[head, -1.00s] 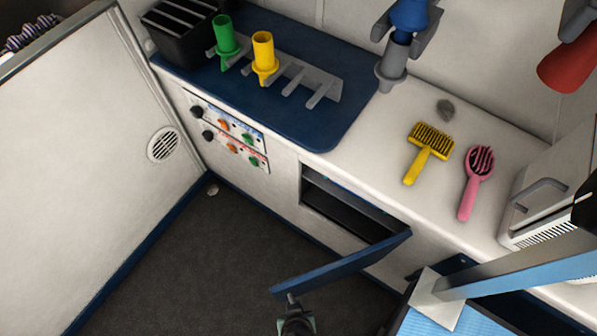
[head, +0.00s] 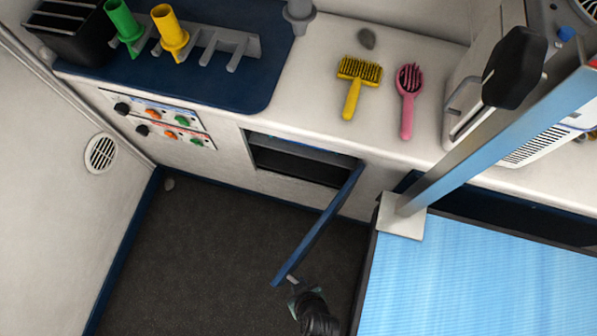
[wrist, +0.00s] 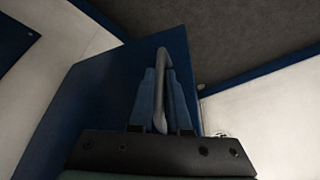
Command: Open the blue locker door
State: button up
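The blue locker door (head: 318,228) stands well open, swung out from the front of the white counter. Its hinged edge is at the right of the dark locker opening (head: 300,160). My gripper (head: 294,284) is at the door's free end, low over the floor. In the wrist view the blue door panel (wrist: 100,95) lies ahead, and the grey handle (wrist: 161,90) runs between the two fingers of my gripper (wrist: 163,75). The fingers sit close on both sides of the handle and look shut on it. The locker's inside is dark.
A table with a light blue top (head: 470,285) and its post (head: 490,140) stand close to the right of the door. Dark floor (head: 200,250) is clear to the left. A yellow brush (head: 352,95) and pink brush (head: 408,100) lie on the counter.

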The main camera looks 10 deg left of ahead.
jog(key=o, duration=0.4)
jog(key=shift+o, duration=0.2)
jog(key=p+v, duration=0.2)
jog(key=v, duration=0.5)
jog(key=shift+r, duration=0.25)
jog(key=shift+s+d, duration=0.1)
grip_shut()
